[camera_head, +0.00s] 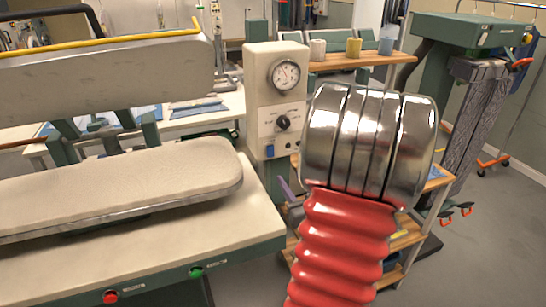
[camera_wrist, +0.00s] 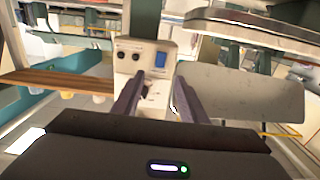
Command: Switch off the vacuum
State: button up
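A cream control box (camera_head: 276,100) stands on a green post beside the press. It carries a round dial gauge (camera_head: 286,74), a black knob (camera_head: 283,122) and a blue switch (camera_head: 268,143) at its lower left. The labels are too small to read, so I cannot tell which control is the vacuum's. The wrist view looks upside down; there the blue switch (camera_wrist: 160,60) and two dark round controls (camera_wrist: 128,57) show on the box. My gripper (camera_wrist: 160,88) is open and empty, its two dark fingers pointing at the box, apparently short of it. My arm hides most of it in the head view.
The press has a padded lower board (camera_head: 120,185) and a raised upper head (camera_head: 110,75) left of the box. A red button (camera_head: 110,296) and green button (camera_head: 196,272) sit on its front edge.

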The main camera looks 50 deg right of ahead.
jog(key=shift+w, duration=0.15)
send_near(271, 153)
jog(key=x, duration=0.7)
dwell(0.5)
jog(key=shift+c, duration=0.4)
grip_shut()
